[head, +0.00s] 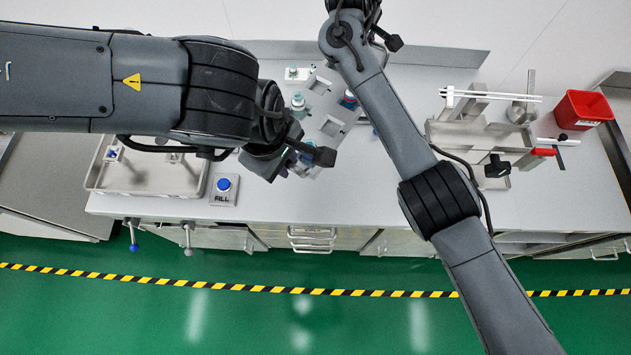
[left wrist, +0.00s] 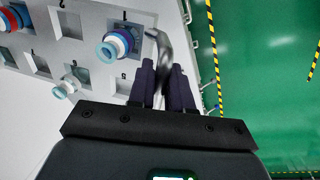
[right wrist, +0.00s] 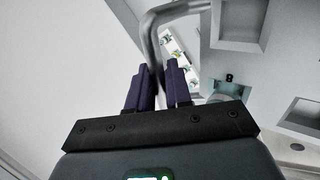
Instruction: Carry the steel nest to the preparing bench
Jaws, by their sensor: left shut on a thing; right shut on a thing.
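The steel nest (head: 322,108) is a grey plate with square numbered pockets, at the back middle of the bench in the head view. Several pockets hold round parts, such as a blue-ringed one (left wrist: 117,43) in the left wrist view; others are empty. My left gripper (left wrist: 165,75) is shut on the bent bar handle at one end of the nest. My right gripper (right wrist: 159,78) is shut on the tube handle (right wrist: 152,38) at the other end. In the head view my arms cover parts of the nest, and my right fingers cannot be made out.
A steel tray (head: 140,190) and a blue FILL button (head: 224,184) are on the bench's left. A steel fixture (head: 470,135) with white rods and a red bin (head: 582,110) are at the right. The bench front middle (head: 340,205) is clear.

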